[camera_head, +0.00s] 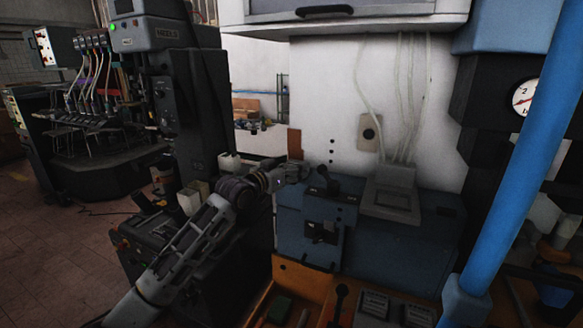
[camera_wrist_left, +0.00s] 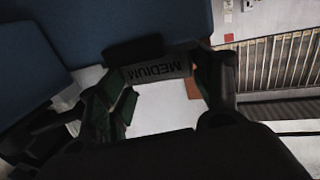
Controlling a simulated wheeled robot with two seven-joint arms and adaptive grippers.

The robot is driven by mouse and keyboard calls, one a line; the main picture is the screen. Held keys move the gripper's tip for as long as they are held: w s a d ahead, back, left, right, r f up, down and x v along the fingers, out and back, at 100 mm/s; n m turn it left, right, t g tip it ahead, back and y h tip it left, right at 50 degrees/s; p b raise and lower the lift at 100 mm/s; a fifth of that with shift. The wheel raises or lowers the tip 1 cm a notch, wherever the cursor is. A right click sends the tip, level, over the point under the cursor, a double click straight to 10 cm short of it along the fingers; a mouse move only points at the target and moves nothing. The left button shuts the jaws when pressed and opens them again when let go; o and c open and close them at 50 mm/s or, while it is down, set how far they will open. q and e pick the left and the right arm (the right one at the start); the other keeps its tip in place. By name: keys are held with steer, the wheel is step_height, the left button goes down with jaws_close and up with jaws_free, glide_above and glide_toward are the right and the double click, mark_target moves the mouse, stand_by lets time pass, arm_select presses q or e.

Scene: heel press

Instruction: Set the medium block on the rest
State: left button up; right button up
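The medium block (camera_wrist_left: 157,70) shows in the left wrist view as a grey bar with the word MEDIUM upside down on it. It sits between the fingertips of my left gripper (camera_wrist_left: 160,78), which close on its two ends. In the head view my left gripper (camera_head: 298,172) is small and dark, at the left end of the blue machine (camera_head: 350,235). The block cannot be made out clearly there. I cannot tell for sure which part is the rest. My right gripper is not in view.
A grey square frame (camera_head: 390,200) stands on the blue machine's top, right of my left gripper. An orange tray (camera_head: 290,270) lies below in front. A thick blue pole (camera_head: 520,150) crosses the right side. A white cabinet (camera_head: 350,20) overhangs the back.

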arm_select(q)
steer(key=o, duration=0.5)
steer(key=shift+o, duration=0.2)
steer(key=shift+f, duration=0.1)
steer(key=v, duration=1.2)
stand_by(0.8)
